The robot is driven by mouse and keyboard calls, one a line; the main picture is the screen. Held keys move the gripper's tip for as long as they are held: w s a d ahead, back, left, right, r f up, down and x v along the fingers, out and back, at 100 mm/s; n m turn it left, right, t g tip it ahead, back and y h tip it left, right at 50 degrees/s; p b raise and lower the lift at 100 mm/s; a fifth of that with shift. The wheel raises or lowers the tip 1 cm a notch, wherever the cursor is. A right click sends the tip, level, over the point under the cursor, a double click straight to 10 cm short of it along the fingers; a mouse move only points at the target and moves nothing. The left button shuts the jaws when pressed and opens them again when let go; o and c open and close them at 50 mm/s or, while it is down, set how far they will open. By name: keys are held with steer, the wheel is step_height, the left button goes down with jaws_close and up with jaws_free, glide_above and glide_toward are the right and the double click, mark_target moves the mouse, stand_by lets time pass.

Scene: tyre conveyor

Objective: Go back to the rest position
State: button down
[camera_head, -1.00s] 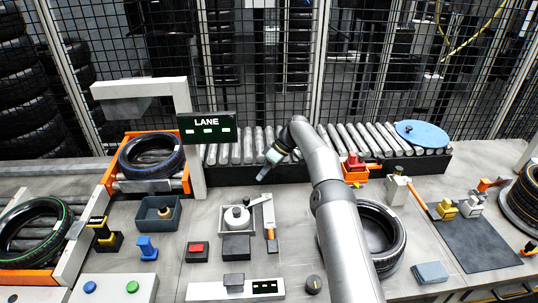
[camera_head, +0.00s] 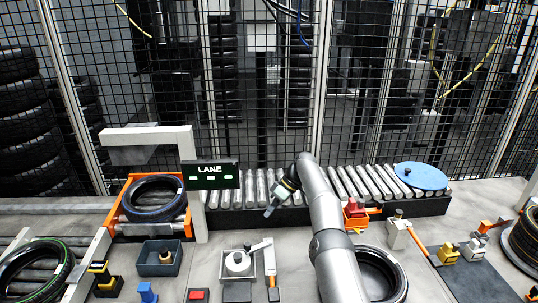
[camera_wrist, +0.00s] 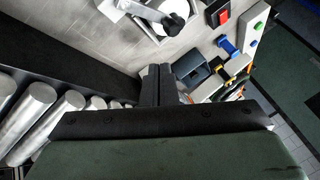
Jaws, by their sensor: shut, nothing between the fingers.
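My gripper (camera_head: 270,210) hangs over the front edge of the roller conveyor, just right of the LANE sign, in the head view. Its fingers are together with nothing between them; they also show in the wrist view (camera_wrist: 158,84). My arm reaches up from the bottom of the head view to the gripper and partly covers a tyre (camera_head: 378,272) lying on the table. The fingers appear clear of the table and of every object.
The roller conveyor (camera_head: 356,184) carries a blue disc (camera_head: 420,176) at its right end. A LANE sign (camera_head: 210,175) stands left of my gripper. A tyre (camera_head: 154,198) sits in an orange frame. A grey bin (camera_head: 160,258) and a white-topped fixture (camera_head: 238,262) stand in front.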

steer(key=s+a+r+m+h+b, duration=0.15)
steer(key=s+r, duration=0.35)
steer(key=r, duration=0.5)
steer(key=s+d+r+m+t+h+b, duration=0.1)
steer(key=s+d+r+m+h, duration=0.15)
steer(key=s, duration=0.45)
steer(key=s+d+r+m+t+h, duration=0.1)
steer(key=s+d+r+m, duration=0.15)
steer(key=s, duration=0.35)
steer(key=s+d+f+m, duration=0.2)
steer(key=s+d, duration=0.1)
steer(key=s, duration=0.7)
steer(key=s+d+f+m+t+h+b, duration=0.1)
steer(key=s+d, duration=0.3)
steer(key=s, duration=0.6)
steer(key=s+d+f+m+b, duration=0.1)
steer(key=s+d+f+m, duration=0.2)
steer(key=s, duration=0.7)
steer(key=shift+s+d+f+h, duration=0.25)
steer(key=shift+f+h, duration=0.05)
steer(key=shift+h, duration=0.1)
